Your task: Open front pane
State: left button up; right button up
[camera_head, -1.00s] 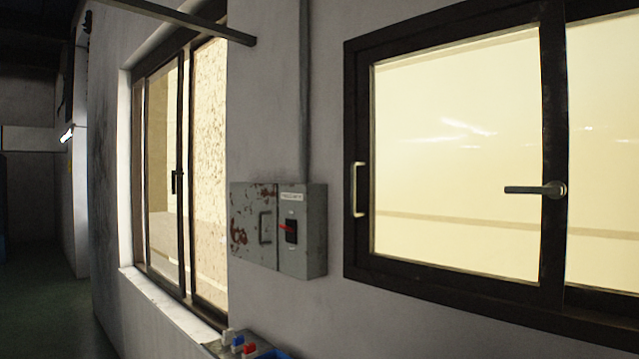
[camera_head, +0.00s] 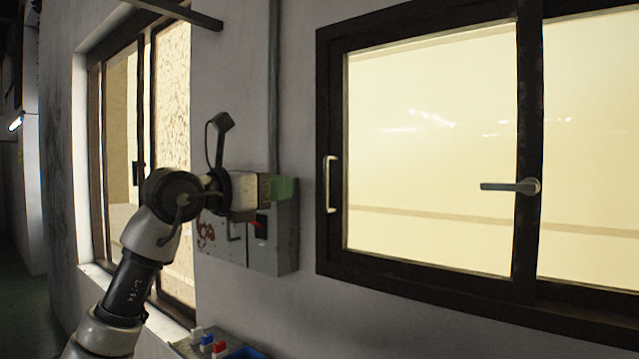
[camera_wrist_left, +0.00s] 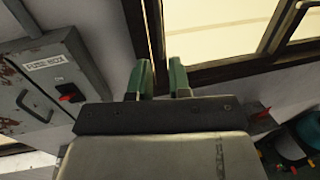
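The front pane (camera_head: 430,160) is the left glazed part of the dark-framed window, and it looks closed. A pale upright pull handle (camera_head: 329,184) is on its left edge. A grey lever handle (camera_head: 511,187) points left from the middle upright. My left gripper (camera_head: 283,187) is in front of the fuse box, left of the pull handle and apart from it. In the left wrist view its two green fingers (camera_wrist_left: 164,80) stand apart with nothing held between them, near the window's dark lower left frame. My right gripper is not in view.
A grey fuse box (camera_head: 270,240) with a red switch is on the wall, partly hidden behind my left gripper. Another window (camera_head: 122,150) is on the left. Red, white and blue items (camera_head: 212,342) sit low at the bottom. A metal bar (camera_head: 180,14) juts out above.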

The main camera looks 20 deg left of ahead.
aim_at(326, 205)
pick_arm(q)
jog(key=p+x, duration=0.5)
jog(key=x, duration=0.4)
jog(key=shift+w+d+r+p, duration=0.15)
jog(key=shift+w+d+p, duration=0.05)
jog(key=shift+p, duration=0.1)
jog(key=shift+w+d, duration=0.35)
jog(key=shift+w, duration=0.3)
jog(key=shift+c, duration=0.5)
grip_shut()
